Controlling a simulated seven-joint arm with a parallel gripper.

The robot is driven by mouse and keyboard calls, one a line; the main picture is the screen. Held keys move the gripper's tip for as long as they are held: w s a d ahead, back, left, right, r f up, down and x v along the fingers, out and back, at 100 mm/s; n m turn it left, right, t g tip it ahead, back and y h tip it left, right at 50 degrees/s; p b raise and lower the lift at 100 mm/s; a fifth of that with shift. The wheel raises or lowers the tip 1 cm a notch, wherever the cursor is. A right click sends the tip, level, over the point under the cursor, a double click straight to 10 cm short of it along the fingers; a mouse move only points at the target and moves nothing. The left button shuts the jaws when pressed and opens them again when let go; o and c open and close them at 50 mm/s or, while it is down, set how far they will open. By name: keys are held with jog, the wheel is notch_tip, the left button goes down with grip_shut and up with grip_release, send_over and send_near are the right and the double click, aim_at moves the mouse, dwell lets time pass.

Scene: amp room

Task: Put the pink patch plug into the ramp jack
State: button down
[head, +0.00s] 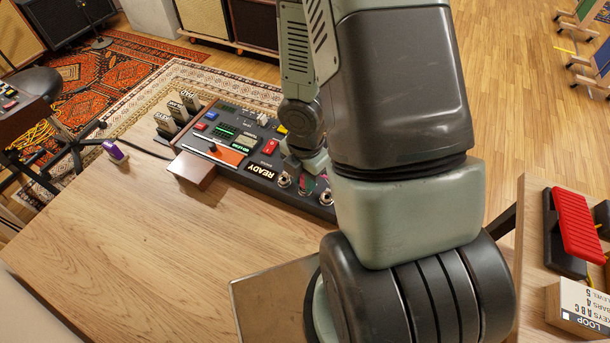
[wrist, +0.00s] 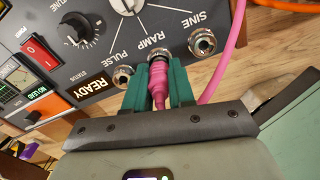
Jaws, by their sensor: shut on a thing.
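The pink patch plug (wrist: 159,85) is between the two green fingers of my gripper (wrist: 159,70) in the wrist view. My gripper is shut on it. The plug points at the ramp jack (wrist: 158,54), the middle one of three jacks, under the word RAMP. Its front end is at the jack's mouth, but I cannot tell how far in it is, as the plug and fingers cover the opening. In the head view my arm hides most of the gripper and plug.
The pulse jack (wrist: 123,76) and sine jack (wrist: 202,41) are empty on either side. A pink cable (wrist: 236,40) runs along the right. The panel's READY sign (wrist: 86,88) is lit. The wooden table (head: 150,230) is mostly clear, with a purple object (head: 114,151) at its far-left edge.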

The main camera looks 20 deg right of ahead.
jog(key=shift+f, duration=0.1)
jog(key=shift+c, duration=2.4)
grip_release()
jog(key=shift+r, duration=3.55)
